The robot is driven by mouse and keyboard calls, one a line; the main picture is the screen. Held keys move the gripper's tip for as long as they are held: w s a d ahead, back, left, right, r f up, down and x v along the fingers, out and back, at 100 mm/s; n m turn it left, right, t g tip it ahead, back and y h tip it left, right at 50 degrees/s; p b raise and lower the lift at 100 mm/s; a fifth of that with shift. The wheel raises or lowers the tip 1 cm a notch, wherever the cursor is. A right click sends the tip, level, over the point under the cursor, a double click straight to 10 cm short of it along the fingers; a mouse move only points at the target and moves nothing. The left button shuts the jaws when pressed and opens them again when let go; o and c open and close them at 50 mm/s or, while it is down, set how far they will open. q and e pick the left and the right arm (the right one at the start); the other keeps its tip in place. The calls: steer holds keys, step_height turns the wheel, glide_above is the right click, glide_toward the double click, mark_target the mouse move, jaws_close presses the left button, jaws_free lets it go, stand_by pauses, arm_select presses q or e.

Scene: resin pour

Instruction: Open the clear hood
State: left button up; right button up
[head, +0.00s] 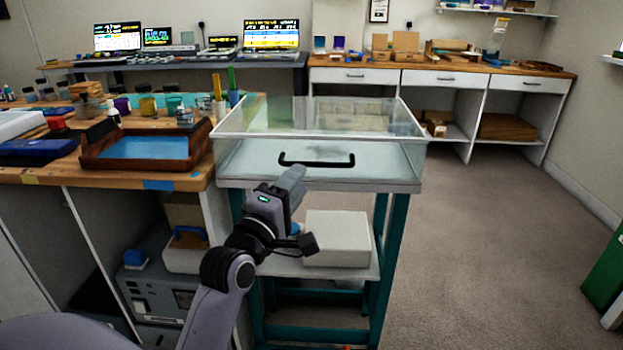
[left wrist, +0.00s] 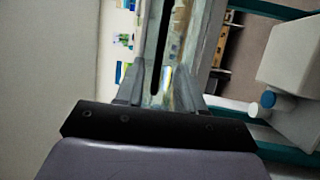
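The clear hood (head: 235,155) is a see-through box with a pale frame, sitting closed on a teal stand. Its black bar handle (head: 317,164) is on the front face. My left gripper (head: 297,172) is in front of the hood, at the left end of the handle. In the left wrist view my left gripper (left wrist: 168,88) has its fingers apart, with the black handle (left wrist: 160,50) showing between them. I see no finger closed on the handle; the exact gap in depth is hard to tell. My right gripper is not in view.
A wooden bench (head: 190,182) with a tray of blue liquid (head: 140,148) stands close on the left. A white box (head: 337,240) sits on the stand's lower shelf. Open carpet (head: 480,250) lies to the right.

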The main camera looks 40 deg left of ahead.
mark_target(309, 166)
arm_select(q)
steer(key=shift+x, duration=3.5)
jaws_close()
